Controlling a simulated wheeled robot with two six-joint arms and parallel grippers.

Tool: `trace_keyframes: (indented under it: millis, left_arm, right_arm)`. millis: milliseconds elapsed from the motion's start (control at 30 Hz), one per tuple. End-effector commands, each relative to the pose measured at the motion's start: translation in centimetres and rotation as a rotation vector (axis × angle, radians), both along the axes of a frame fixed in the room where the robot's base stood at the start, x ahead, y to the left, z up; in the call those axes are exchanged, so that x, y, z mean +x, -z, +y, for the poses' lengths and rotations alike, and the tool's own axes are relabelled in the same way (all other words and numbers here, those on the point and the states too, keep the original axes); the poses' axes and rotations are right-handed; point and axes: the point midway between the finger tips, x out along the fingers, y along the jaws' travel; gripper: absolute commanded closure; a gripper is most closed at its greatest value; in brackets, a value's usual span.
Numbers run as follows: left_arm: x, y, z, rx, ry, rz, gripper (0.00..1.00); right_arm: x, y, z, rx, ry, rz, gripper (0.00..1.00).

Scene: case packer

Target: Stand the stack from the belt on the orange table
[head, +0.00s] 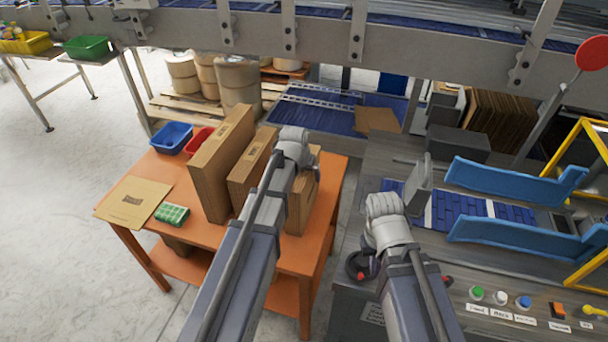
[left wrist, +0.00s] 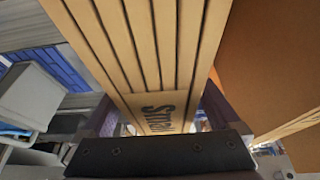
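The stack (left wrist: 150,50) is several brown cardboard flats on edge with dark print on the near face. In the left wrist view it sits between the two fingers of my left gripper (left wrist: 160,115), which appear to press on both sides. In the head view the stack (head: 301,205) is upright over the right part of the orange table (head: 325,180), partly hidden by my left arm; its bottom contact is unclear. My right gripper (head: 424,175) is beside the blue belt (head: 468,208), with nothing visible in it; its opening is unclear. The visible belt is bare.
Two more upright cardboard stacks, a tall one (head: 218,165) and a shorter one (head: 248,170), stand left of the held one. A blue bin (head: 171,138), red bin (head: 198,140), flat brown sheet (head: 132,200) and green item (head: 172,214) lie farther left. Blue guides (head: 510,180) flank the belt.

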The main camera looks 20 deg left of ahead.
Motion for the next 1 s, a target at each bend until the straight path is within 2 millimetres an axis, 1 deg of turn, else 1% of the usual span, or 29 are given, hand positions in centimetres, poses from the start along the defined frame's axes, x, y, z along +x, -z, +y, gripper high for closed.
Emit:
trace_keyframes:
  millis: [267,467,667,1000]
  left_arm:
    - [0.0,0.0,0.0,0.000,0.000,0.000,0.00]
    - [-0.1,-0.8,0.0,0.000,0.000,0.000,0.00]
    - [-0.9,-2.8,0.0,0.000,0.000,0.000,0.00]
    - [-3.0,-8.0,0.1,0.000,0.000,0.000,0.00]
  right_arm:
    - [0.0,0.0,0.0,0.000,0.000,0.000,1.00]
    - [0.0,-0.8,0.0,0.000,0.000,0.000,1.00]
    - [0.0,-2.8,0.0,0.000,0.000,0.000,1.00]
    - [0.0,-8.0,0.0,0.000,0.000,0.000,1.00]
